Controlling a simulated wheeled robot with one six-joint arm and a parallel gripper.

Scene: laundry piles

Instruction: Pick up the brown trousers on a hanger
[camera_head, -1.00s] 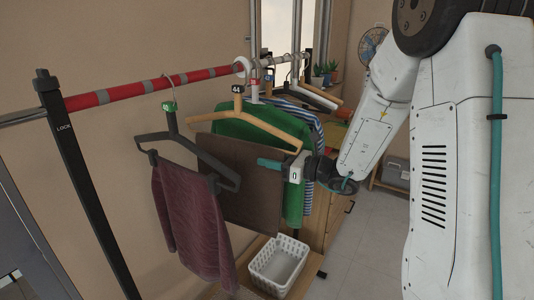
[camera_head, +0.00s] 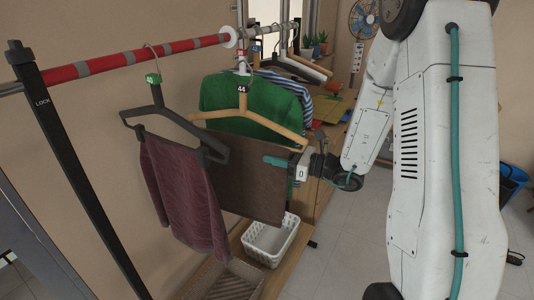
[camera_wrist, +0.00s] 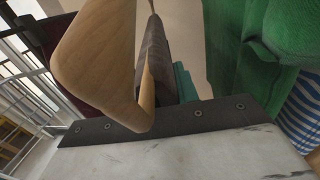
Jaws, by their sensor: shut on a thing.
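My gripper (camera_head: 277,162) is at the right edge of the trousers, just under the hanger's right arm, with a teal finger across the cloth. It is shut on the trousers. In the wrist view, the trousers (camera_wrist: 154,65) run in between the jaws, beside the close-up hanger end (camera_wrist: 100,60). The far finger is mostly hidden.
A dark hanger with maroon trousers (camera_head: 185,195) hangs close on the left and overlaps the brown trousers. A green garment (camera_head: 225,95) and a striped one (camera_head: 310,106) hang behind. A white basket (camera_head: 270,240) stands below. The red-and-grey rail (camera_head: 150,54) runs above.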

